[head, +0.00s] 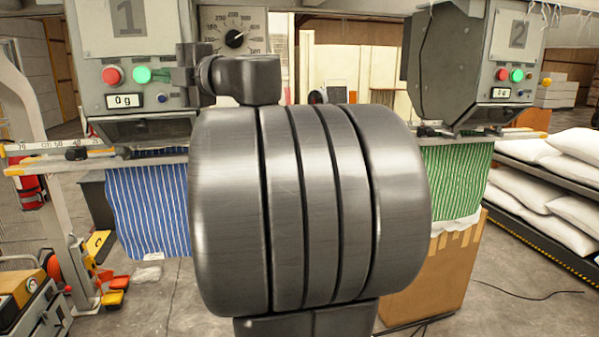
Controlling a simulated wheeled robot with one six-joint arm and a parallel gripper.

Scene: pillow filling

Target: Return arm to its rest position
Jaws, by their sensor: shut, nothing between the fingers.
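My gripper (180,75) shows small and dark behind my large arm joint, at the right side of the filling machine marked 1 (165,35). It looks shut and holds nothing. It is to the right of the green button (142,75) and the red button (112,76), apart from both in the picture. My own thick grey arm joint fills the middle of the view and hides much behind it. Machine 1 has a small display reading 0 g (124,101).
Blue striped fabric (150,210) hangs under machine 1. Green striped fabric (455,180) hangs under machine 2 (515,45), above a cardboard box (440,275). White pillows (535,190) lie on a rack at right. A cart (35,300) stands at lower left.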

